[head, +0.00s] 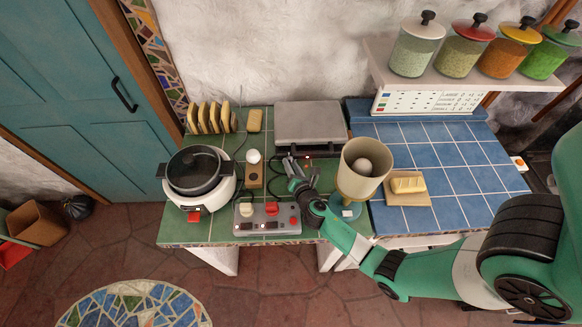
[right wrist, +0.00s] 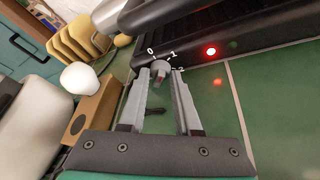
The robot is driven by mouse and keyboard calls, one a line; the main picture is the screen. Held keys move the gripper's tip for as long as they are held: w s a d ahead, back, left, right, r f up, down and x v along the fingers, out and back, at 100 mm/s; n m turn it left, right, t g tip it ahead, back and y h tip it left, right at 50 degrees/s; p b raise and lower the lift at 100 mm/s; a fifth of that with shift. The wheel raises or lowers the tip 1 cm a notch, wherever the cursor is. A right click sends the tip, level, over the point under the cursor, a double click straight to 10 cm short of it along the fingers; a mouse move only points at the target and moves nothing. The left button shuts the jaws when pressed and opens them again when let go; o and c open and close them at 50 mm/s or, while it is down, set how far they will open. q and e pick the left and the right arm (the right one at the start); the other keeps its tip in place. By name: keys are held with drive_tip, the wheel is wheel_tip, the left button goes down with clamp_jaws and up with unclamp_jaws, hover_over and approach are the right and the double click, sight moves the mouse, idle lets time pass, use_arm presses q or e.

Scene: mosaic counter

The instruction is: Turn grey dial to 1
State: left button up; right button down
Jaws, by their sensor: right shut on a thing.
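The grey dial (right wrist: 160,70) is a small knob on the front of a black appliance with a ribbed top, seen in the right wrist view. White marks 0, 1 and 2 stand around it. I cannot tell which mark it points at. My right gripper (right wrist: 161,77) is shut on the dial, one finger on each side. In the head view the right gripper (head: 292,170) is at the front of the appliance, whose grey lid (head: 308,121) shows behind it; the dial is hidden there. My left gripper is not in view.
A red light (right wrist: 211,51) glows right of the dial, beside a dark green one. A wooden block with a white ball (head: 254,157) stands left of the gripper. A control box (head: 267,219) is in front, and a beige cup lamp (head: 362,168) stands close to my right arm.

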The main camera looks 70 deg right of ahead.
drive_tip(key=c, duration=0.6)
unclamp_jaws()
